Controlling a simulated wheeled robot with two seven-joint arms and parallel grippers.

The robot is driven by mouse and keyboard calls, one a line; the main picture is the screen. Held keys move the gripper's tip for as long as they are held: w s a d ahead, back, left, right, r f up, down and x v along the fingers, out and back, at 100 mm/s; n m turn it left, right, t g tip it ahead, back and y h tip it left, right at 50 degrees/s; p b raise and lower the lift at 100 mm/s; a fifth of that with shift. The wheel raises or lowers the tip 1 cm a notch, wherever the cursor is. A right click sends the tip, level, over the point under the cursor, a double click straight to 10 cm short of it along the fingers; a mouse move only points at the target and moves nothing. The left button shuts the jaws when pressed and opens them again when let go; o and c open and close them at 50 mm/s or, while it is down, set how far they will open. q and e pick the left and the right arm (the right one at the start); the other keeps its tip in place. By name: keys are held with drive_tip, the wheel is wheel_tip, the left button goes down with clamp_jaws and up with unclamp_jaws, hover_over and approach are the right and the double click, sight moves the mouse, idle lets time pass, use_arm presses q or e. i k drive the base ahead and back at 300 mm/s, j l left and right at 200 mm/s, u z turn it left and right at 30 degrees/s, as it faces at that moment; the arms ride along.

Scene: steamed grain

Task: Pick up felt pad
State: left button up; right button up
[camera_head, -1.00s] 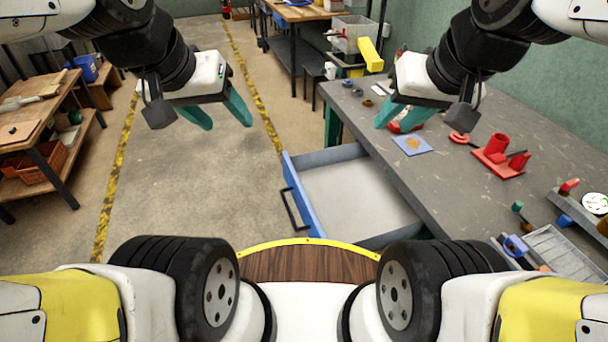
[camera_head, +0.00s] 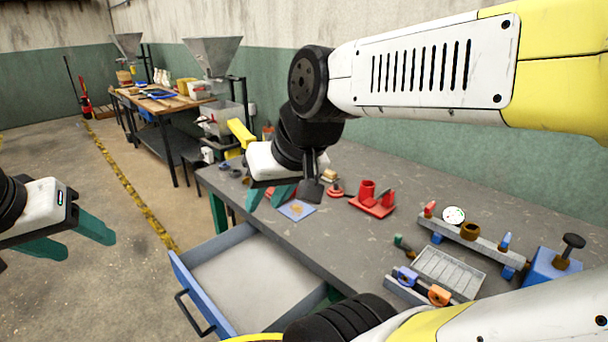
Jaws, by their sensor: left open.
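A small blue square pad (camera_head: 297,210) with a tan patch on it lies flat on the grey workbench (camera_head: 340,235), near its front edge. I cannot tell whether the felt is the blue square or the tan patch. My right gripper (camera_head: 265,203) is pointed down just left of the pad in the picture, with its teal fingers apart and nothing seen between them. Its height above the bench is unclear. My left gripper (camera_head: 86,247) is open and empty at the far left, over the floor and away from the bench.
A blue-fronted drawer (camera_head: 250,270) stands open and empty below the bench. A red holder (camera_head: 373,200) sits beyond the pad. A grey rack (camera_head: 470,238), a grey tray (camera_head: 450,270) and a blue block with a black knob (camera_head: 553,267) stand at the right.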

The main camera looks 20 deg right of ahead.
sight(329, 177)
drive_tip(key=j+u, duration=0.15)
drive_tip(key=u, duration=0.3)
drive_tip(key=i+j, duration=0.15)
drive_tip(key=j, duration=0.2)
drive_tip(key=i+j, duration=0.2)
drive_tip(key=j, duration=0.15)
drive_tip(key=i+j+u, duration=0.1)
drive_tip(key=j, duration=0.25)
drive_tip(key=i+j, duration=0.45)
drive_tip(key=i, duration=0.3)
drive_tip(key=i+j, duration=0.25)
drive_tip(key=i, duration=0.3)
drive_tip(key=i+j+z, duration=0.1)
drive_tip(key=i, duration=0.4)
drive_tip(key=i+z, duration=0.3)
drive_tip(key=z, duration=0.15)
drive_tip(key=i+z, duration=0.45)
drive_tip(key=i+j+z, duration=0.2)
drive_tip(key=z, duration=0.25)
drive_tip(key=i+l+z, duration=0.1)
drive_tip(key=z, duration=0.25)
drive_tip(key=i+z, duration=0.5)
drive_tip(key=z, duration=0.2)
drive_tip(key=i+l+z, duration=0.1)
drive_tip(key=i, duration=0.3)
drive_tip(key=i+l, duration=0.2)
drive_tip(key=i, duration=0.15)
drive_tip(key=z, duration=0.05)
